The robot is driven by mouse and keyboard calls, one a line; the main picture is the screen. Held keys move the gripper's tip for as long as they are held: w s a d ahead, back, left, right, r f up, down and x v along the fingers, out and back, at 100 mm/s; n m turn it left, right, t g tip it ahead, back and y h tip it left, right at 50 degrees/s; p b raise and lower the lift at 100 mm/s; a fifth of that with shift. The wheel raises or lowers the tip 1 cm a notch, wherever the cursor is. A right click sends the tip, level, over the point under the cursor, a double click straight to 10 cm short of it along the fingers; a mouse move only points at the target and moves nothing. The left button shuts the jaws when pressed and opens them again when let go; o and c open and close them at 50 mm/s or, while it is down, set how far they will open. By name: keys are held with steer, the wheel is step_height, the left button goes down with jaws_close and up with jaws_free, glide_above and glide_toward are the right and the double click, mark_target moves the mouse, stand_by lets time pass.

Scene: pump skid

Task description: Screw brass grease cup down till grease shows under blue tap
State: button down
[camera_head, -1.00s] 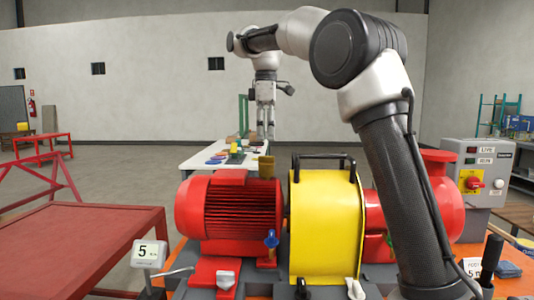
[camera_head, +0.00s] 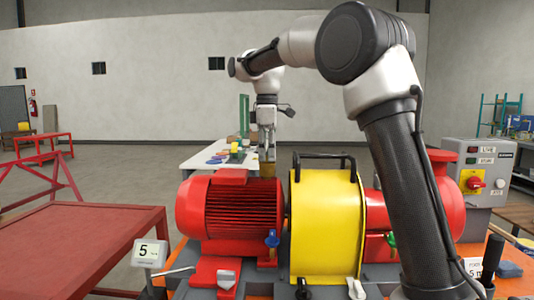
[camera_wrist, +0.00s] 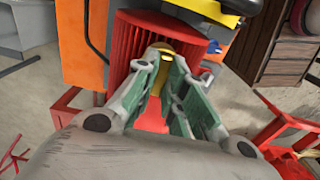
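The brass grease cup (camera_head: 267,169) stands upright on top of the red motor (camera_head: 225,210), near its right end. My gripper (camera_head: 266,154) points straight down over the cup, its fingertips at the cup's upper part. In the wrist view the cup's yellow top (camera_wrist: 165,62) shows between the two green-padded fingertips (camera_wrist: 163,67). The fingers are apart; contact with the cup is not clear. The blue tap (camera_head: 272,239) is low on the motor's right end, and a blue part also shows in the wrist view (camera_wrist: 213,47). I see no grease under the tap.
A yellow guard (camera_head: 325,225) with a black handle stands right of the motor. A green tap (camera_head: 391,240) is beyond it. A grey control box (camera_head: 480,178) stands at right. A red table (camera_head: 80,240) is at left, a white table with small items behind.

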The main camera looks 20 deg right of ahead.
steer(key=shift+m, duration=0.4)
steer(key=m, duration=1.1)
steer(key=shift+m, duration=1.9)
steer(key=c, duration=1.5)
jaws_free()
